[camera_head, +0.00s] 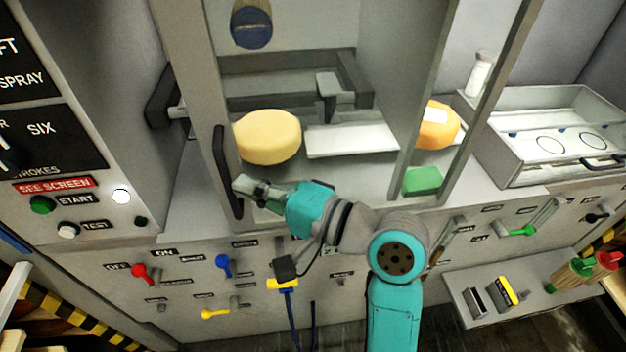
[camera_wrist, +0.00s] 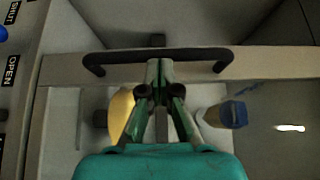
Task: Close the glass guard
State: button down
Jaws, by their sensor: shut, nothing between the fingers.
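The glass guard is a clear pane in a grey frame; its left upright (camera_head: 200,95) carries a black bar handle (camera_head: 227,172). Behind the pane sits a yellow cheese wheel (camera_head: 268,137). My gripper (camera_head: 243,186) is shut and empty, with its tips right beside the handle's lower part. In the wrist view the handle (camera_wrist: 110,57) runs across the guard's frame bar (camera_wrist: 265,62), and my closed fingertips (camera_wrist: 158,66) reach the middle of the handle. I cannot tell whether they touch it.
An orange cheese (camera_head: 438,126) and a green block (camera_head: 422,181) are at the right. A grey tray (camera_head: 545,165) stands further right. Below are levers, including red (camera_head: 140,272) and blue (camera_head: 223,265) ones. A button panel (camera_head: 75,210) is at left.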

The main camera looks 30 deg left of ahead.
jog(key=s+a, duration=0.9)
jog(key=a, duration=0.3)
jog(key=shift+a, duration=0.2)
